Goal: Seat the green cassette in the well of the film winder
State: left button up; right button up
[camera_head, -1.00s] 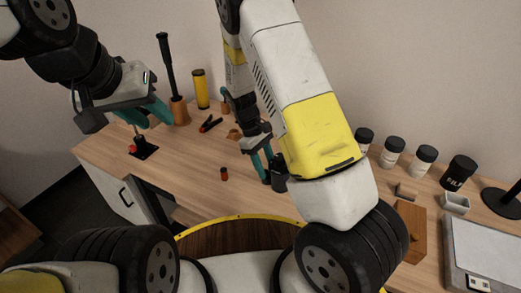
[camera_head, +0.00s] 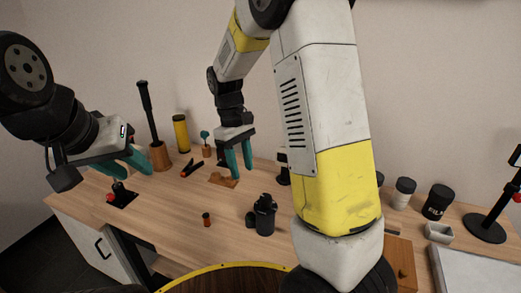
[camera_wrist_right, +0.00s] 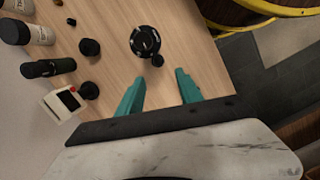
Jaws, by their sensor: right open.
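I cannot pick out a green cassette with certainty. A small orange-brown canister (camera_head: 206,219) with a dark top stands on the table, left of a black lidded container (camera_head: 264,215). The container also shows in the right wrist view (camera_wrist_right: 145,42). I cannot tell which thing is the film winder. A black base (camera_head: 120,196) with a short post and red knob stands at the table's left. My left gripper (camera_head: 132,164) hovers above it; its fingers do not show clearly as open or shut. My right gripper (camera_head: 239,160) is open and empty, near a flat wooden piece (camera_head: 223,180).
A brush in a wooden holder (camera_head: 159,154), a yellow cylinder (camera_head: 181,133) and a red-black tool (camera_head: 190,168) stand or lie at the back. A white box (camera_wrist_right: 61,103), a dark green cylinder (camera_wrist_right: 48,68) and labelled bottles line the wall. Open table lies around the canister.

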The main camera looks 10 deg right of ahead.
jog(key=s+d+r+m+t+y, duration=0.1)
jog(key=s+d+r+m+t, duration=0.2)
jog(key=s+r, duration=0.4)
jog(key=s+d+r+m+t+y, duration=0.2)
jog(key=s+d+r+m+t, duration=0.1)
jog(key=s+r, duration=0.5)
jog(key=shift+s+m+t, duration=0.5)
jog(key=shift+s+t, duration=0.5)
jog(key=shift+s, duration=0.15)
